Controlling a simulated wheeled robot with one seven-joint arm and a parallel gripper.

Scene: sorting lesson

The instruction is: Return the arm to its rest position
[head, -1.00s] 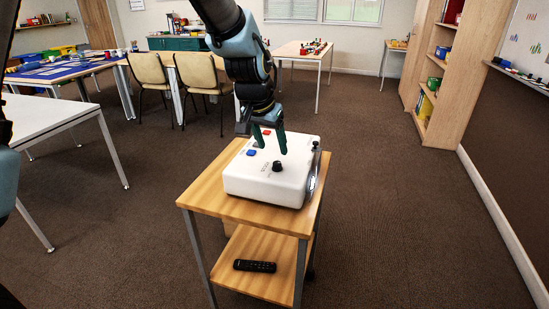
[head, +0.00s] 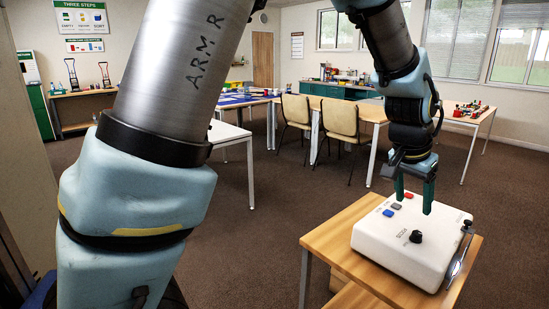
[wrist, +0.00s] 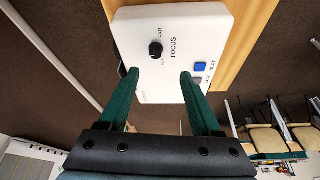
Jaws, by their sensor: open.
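My gripper (head: 415,192) is open, with two green fingers pointing down above the white control box. It also shows in the wrist view (wrist: 157,92), where nothing is between the fingertips. In the wrist view the box (wrist: 205,30) shows the word FOCUS beside the knob (wrist: 155,48). I cannot tell whether the fingers touch the box. My arm reaches down from the top of the head view.
Two cream chairs (head: 343,122) stand by tables behind the cart. A table with coloured items (head: 465,115) is at the back right. A shelf unit (head: 85,92) stands against the far left wall. Brown carpet (head: 250,240) is open to the left of the cart.

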